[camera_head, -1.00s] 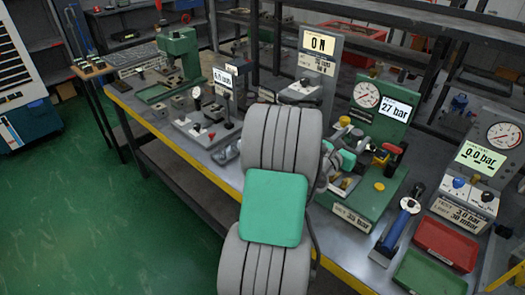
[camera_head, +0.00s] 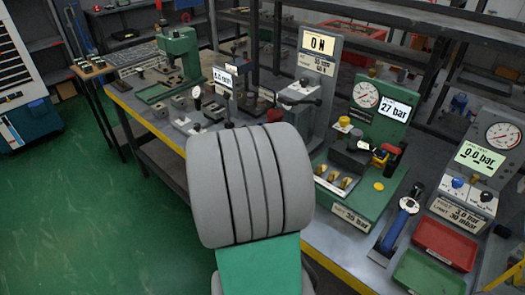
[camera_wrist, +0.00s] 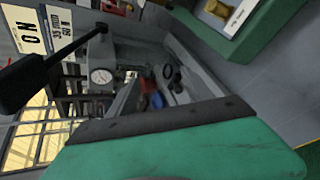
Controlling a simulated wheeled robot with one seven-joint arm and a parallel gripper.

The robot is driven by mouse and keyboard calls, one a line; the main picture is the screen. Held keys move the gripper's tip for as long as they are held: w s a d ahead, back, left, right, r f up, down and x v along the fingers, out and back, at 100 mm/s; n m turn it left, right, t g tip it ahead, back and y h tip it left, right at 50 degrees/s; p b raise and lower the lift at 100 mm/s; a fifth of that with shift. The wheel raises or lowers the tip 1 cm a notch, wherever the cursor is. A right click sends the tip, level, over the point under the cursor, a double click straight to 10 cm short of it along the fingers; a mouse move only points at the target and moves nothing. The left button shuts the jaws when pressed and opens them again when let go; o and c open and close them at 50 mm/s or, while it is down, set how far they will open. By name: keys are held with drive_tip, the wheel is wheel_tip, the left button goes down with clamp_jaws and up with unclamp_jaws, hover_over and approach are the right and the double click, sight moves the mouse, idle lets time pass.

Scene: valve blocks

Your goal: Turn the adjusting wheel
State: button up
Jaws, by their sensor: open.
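No part clearly shows as the adjusting wheel in either view. The green valve test station (camera_head: 335,205) has a gauge, a 27 bar display (camera_head: 395,107), a yellow knob (camera_head: 343,121), a flat yellow button (camera_head: 379,186), a red-handled part (camera_head: 394,158) and brass fittings (camera_head: 345,183). Its base corner also shows in the wrist view (camera_wrist: 240,40). My grey-and-green arm fills the lower middle of the head view and hides the bench behind it. My gripper's fingers show in neither view. A green surface with a dark strip, apparently mine, crosses the bottom of the wrist view.
The 0 N stand (camera_head: 318,60) is behind my arm; a black lever (camera_wrist: 40,75) is close in the wrist view. To the right are the 0.0 bar unit (camera_head: 478,158), a blue-handled tool (camera_head: 400,222), a red tray (camera_head: 445,245) and a green tray (camera_head: 428,275).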

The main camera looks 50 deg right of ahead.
drive_tip(key=w+a+m+t+y, duration=0.1)
drive_tip(key=w+a+m+y, duration=0.1)
drive_tip(key=w+a, duration=0.2)
drive_tip(key=shift+w+a+f, duration=0.25)
drive_tip(key=shift+a+f, duration=0.05)
drive_tip(key=shift+a, duration=0.7)
